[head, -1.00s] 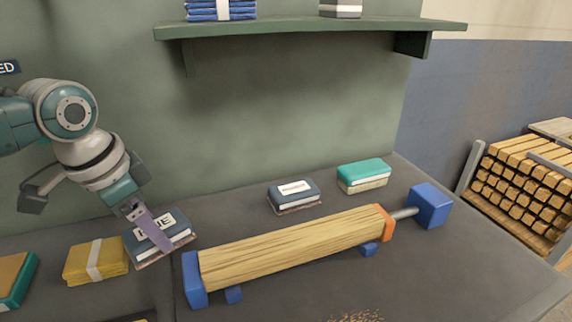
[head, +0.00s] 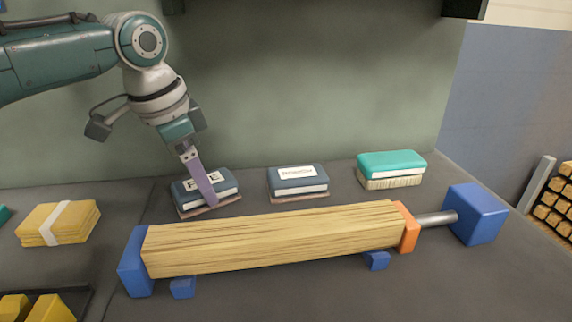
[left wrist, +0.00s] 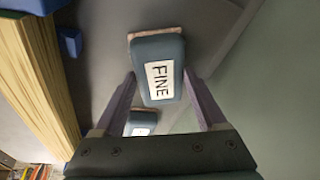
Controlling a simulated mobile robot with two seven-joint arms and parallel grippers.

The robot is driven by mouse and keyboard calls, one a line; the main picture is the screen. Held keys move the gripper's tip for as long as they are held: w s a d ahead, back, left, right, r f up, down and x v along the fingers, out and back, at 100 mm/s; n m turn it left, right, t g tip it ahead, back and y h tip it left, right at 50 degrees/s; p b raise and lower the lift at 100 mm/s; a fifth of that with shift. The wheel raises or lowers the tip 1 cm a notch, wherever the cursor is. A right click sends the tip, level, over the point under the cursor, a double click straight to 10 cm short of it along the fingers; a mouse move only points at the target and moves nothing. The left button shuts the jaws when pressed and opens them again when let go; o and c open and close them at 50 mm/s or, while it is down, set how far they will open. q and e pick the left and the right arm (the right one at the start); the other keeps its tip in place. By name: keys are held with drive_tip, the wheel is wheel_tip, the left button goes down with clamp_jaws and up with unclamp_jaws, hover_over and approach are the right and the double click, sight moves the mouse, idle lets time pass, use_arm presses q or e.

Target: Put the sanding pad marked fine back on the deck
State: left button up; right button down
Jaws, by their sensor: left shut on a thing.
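The sanding pad marked fine (head: 222,181) is a dark blue-grey block with a white label and a brownish base. My left gripper (head: 207,197) is shut on it, and a purple finger crosses its label in the head view. In the left wrist view the pad (left wrist: 163,82) sits between both fingers with FINE readable. It is behind the left end of the wooden blank, over or on the grey deck (head: 330,290); I cannot tell if it touches. My right gripper is not in view.
A similar pad with a small-print label (head: 298,181) stands just right of the held one. A teal brush (head: 391,168) is further right. The wooden blank (head: 270,238) lies clamped in front between blue ends. Yellow folded cloths (head: 59,222) lie at left.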

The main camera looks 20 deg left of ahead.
sight(194, 185)
use_arm(q)
drive_tip(key=shift+w+f, duration=0.1)
drive_tip(key=o, duration=1.1)
drive_tip(key=shift+o, duration=0.2)
drive_tip(key=shift+r, duration=0.25)
drive_tip(key=p+v, duration=0.2)
drive_tip(key=v, duration=0.2)
drive_tip(key=shift+a+r, duration=0.1)
drive_tip(key=shift+r, duration=0.3)
drive_tip(key=s, duration=0.3)
drive_tip(key=s+a, duration=0.1)
drive_tip(key=s, duration=0.3)
drive_tip(key=s+a, duration=0.1)
drive_tip(key=s, duration=0.2)
drive_tip(key=shift+s+a+f, duration=0.1)
drive_tip(key=shift+s+a, duration=0.15)
drive_tip(key=shift+s, duration=0.75)
